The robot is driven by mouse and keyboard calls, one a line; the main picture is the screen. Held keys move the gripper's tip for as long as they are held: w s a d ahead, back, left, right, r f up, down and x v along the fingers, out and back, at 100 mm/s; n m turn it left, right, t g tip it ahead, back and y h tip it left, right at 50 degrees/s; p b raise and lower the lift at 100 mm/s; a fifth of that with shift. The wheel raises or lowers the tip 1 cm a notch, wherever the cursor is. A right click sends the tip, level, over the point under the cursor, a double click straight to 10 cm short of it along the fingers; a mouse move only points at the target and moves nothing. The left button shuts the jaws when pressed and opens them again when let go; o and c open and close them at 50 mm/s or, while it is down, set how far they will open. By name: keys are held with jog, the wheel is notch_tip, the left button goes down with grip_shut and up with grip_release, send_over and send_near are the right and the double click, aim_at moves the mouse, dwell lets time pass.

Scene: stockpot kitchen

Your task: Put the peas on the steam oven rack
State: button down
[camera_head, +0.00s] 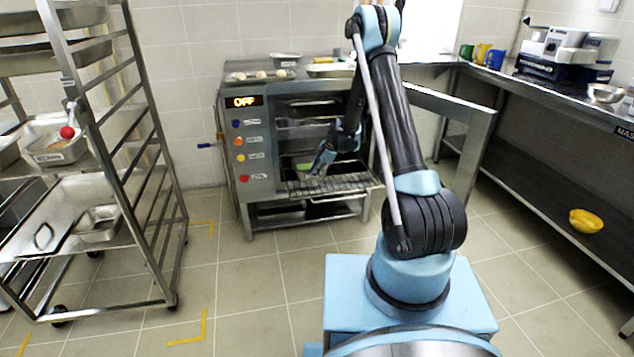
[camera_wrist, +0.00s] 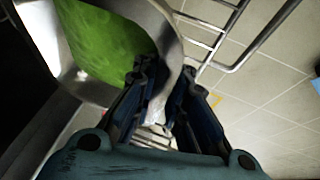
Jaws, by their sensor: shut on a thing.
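The green peas (camera_wrist: 105,40) lie in a metal pan (camera_wrist: 166,28) in the wrist view. My gripper (camera_wrist: 167,82) is shut on the pan's rim, with a finger on each side. In the head view my gripper (camera_head: 322,160) is at the front of the steam oven (camera_head: 262,165), and a small patch of the peas (camera_head: 304,166) shows to its left. The wire oven rack (camera_head: 335,186) sticks out of the oven front, below the gripper. Its wires also show beyond the pan in the wrist view (camera_wrist: 205,38). I cannot tell whether the pan touches the rack.
The oven door (camera_head: 455,105) stands open to the right. The oven display (camera_head: 244,101) reads OFF. A tall trolley (camera_head: 150,170) with pans stands at the left. A steel counter (camera_head: 560,95) runs along the right, with a yellow bowl (camera_head: 586,221) on its lower shelf.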

jog(key=shift+f, duration=2.15)
jog(key=c, duration=1.6)
grip_release()
